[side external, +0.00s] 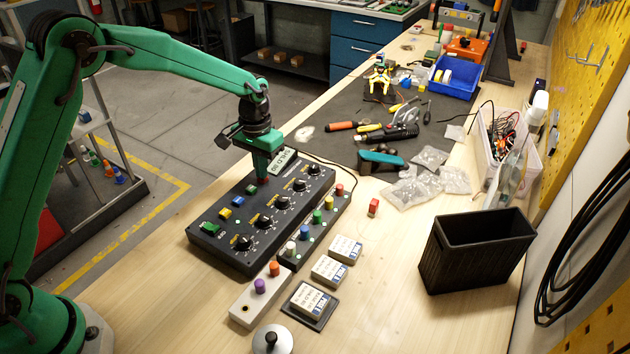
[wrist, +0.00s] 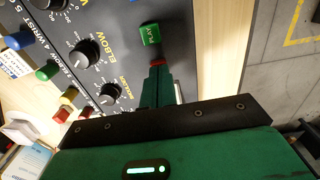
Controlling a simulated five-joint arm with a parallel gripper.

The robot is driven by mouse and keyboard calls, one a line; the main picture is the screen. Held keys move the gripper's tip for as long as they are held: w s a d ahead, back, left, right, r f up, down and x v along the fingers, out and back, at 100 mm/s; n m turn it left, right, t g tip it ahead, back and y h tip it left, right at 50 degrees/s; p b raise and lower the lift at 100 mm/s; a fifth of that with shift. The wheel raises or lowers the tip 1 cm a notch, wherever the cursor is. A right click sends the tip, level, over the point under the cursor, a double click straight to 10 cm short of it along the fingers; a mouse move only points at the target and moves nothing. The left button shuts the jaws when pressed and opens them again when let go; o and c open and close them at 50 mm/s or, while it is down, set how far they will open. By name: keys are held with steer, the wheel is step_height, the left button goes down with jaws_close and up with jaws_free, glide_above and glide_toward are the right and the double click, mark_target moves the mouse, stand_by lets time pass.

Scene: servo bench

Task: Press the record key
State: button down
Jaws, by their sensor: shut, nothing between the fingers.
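A black control box (side external: 235,258) with knobs and a row of coloured keys lies on the bench. My gripper (side external: 264,176) is shut and empty, pointing down at the far end of that key row. A red key (side external: 263,181) shows just under its fingertips, mostly hidden. In the wrist view a red edge of this key (wrist: 158,62) shows at my gripper's tips (wrist: 157,74); its lettering is hidden. I cannot tell whether the tips touch it. Beside it is a green key marked PLAY (wrist: 150,34).
Knobs (side external: 283,202) stand close beside the key row. A strip with coloured pegs (side external: 305,233) runs along the box's right side. A black bin (side external: 470,255) and labelled boxes (side external: 329,270) are further right. A dark mat (side external: 345,130) holds tools behind.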

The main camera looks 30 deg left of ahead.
steer(key=shift+f, duration=0.1)
steer(key=shift+s+f, duration=0.1)
steer(key=shift+f, duration=1)
steer(key=shift+r, duration=0.15)
step_height(320, 180, up, 15)
steer(key=shift+w, duration=0.3)
stand_by(0.6)
